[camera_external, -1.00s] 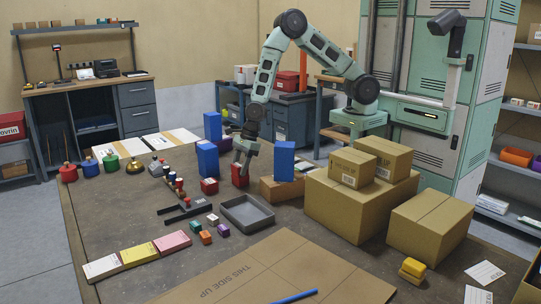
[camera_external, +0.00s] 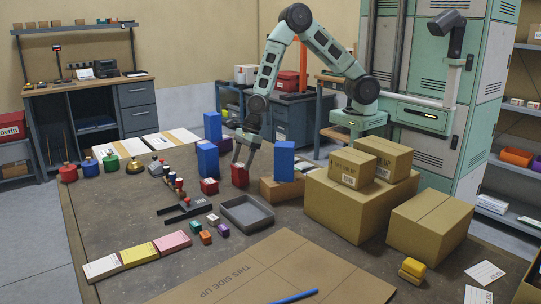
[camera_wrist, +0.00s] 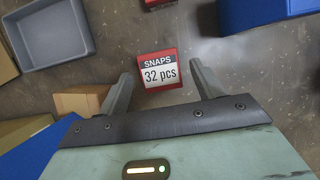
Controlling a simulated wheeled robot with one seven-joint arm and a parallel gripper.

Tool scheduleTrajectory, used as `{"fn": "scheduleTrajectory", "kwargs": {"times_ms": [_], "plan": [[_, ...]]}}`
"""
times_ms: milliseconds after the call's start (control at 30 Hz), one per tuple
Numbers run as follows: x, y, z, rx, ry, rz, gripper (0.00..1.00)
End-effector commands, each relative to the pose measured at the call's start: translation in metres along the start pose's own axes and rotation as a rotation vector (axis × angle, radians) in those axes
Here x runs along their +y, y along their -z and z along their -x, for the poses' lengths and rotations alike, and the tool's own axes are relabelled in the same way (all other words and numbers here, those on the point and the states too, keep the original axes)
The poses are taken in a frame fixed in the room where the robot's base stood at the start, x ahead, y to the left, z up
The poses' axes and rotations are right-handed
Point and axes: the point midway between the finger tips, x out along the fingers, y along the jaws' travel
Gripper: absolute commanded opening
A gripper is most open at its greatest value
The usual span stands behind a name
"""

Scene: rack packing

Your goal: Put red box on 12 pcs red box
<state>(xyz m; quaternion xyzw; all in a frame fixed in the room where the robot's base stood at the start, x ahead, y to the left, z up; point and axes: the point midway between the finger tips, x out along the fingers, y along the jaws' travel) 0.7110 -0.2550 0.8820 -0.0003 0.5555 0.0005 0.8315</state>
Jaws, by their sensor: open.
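My gripper (camera_external: 243,158) is open over the right-hand red box (camera_external: 240,176) on the table. In the wrist view this red box (camera_wrist: 160,70), with a white label reading "SNAPS 32 pcs", lies between and just beyond the spread fingertips, with gaps on both sides. A second red box (camera_external: 209,187) stands to its left on the table, in front of a blue box. In the wrist view a red box (camera_wrist: 158,3) is cut off at the top edge; its count cannot be read. No label reading 12 pcs is legible.
Blue boxes stand close by, to the left (camera_external: 208,160) and right (camera_external: 284,160). The right one is beside a low cardboard box (camera_external: 272,192). A grey tray (camera_external: 247,225) lies in front. Large cartons (camera_external: 360,204) fill the right side.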

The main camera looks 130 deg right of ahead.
Motion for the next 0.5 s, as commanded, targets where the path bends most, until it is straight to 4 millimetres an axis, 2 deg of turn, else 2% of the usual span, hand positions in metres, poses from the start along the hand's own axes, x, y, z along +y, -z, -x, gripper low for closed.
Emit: {"fn": "scheduleTrajectory", "kwargs": {"times_ms": [200, 400, 500], "plan": [[-0.001, -0.001, 0.047, -0.004, 0.003, 0.000, 0.67], [0.000, -0.001, 0.079, -0.002, 0.003, 0.001, 0.67], [0.000, -0.001, 0.088, -0.001, 0.001, 0.000, 0.67]]}}
